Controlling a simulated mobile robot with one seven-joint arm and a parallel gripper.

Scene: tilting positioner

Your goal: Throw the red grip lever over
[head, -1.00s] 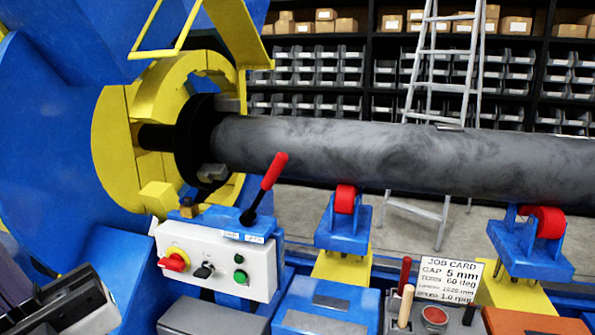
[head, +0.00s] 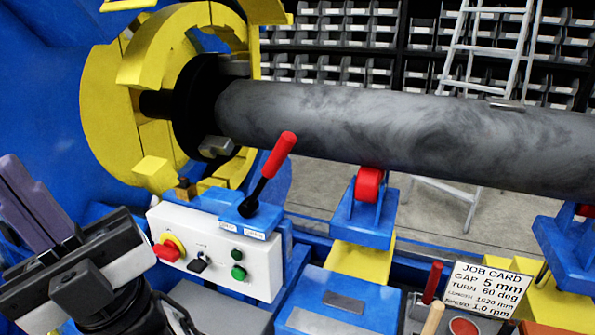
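The lever's red grip (head: 279,155) sits on a black shaft that leans up and to the right. Its foot is in a blue block (head: 240,222) with small white labels, on top of the white control box. My gripper (head: 25,200) is at the left edge, its dark fingers pointing up and left. It is well to the left of the lever and not touching it. The fingers lie close to each other in this view, and whether there is a gap between them is unclear. No object shows in them.
The control box (head: 215,255) carries a red knob (head: 167,248), a black switch and green buttons. A grey pipe (head: 400,130) runs behind the lever, held by the yellow chuck (head: 150,75). A roller stand (head: 362,215) and job card (head: 487,288) are to the right.

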